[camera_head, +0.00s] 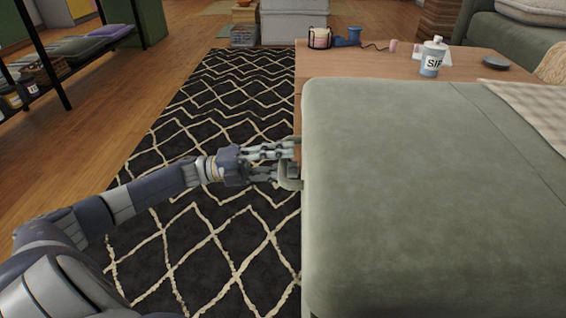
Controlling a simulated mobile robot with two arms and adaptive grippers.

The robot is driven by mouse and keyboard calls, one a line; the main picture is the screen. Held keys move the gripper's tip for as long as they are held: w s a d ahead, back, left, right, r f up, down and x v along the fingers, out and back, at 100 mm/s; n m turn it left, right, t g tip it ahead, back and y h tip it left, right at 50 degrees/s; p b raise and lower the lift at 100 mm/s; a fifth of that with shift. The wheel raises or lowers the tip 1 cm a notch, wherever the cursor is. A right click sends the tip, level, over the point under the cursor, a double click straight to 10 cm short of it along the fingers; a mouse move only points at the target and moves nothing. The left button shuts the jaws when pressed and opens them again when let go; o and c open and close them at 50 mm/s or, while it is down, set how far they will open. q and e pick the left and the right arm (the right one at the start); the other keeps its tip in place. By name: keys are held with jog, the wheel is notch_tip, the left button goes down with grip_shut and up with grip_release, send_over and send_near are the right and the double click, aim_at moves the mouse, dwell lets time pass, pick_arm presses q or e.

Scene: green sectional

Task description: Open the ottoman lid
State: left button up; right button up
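The ottoman lid (430,190) is a large grey-green padded top that fills the right foreground. It looks flat and level; the ottoman's body below it is mostly hidden. My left gripper (284,163) is at the lid's left edge, its fingers pointing right. A small grey-green piece like a handle (291,182) shows at that edge, right by the fingertips. The fingers overlap this piece, so I cannot tell whether they are shut on it. My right gripper is out of view.
A checked cloth (530,108) lies at the lid's right. A dark patterned rug (215,110) covers the floor on the left. A black shelf (50,62) stands far left.

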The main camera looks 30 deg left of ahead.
pick_arm(q)
jog(key=shift+c, duration=0.6)
grip_shut()
jog(key=shift+r, duration=0.1)
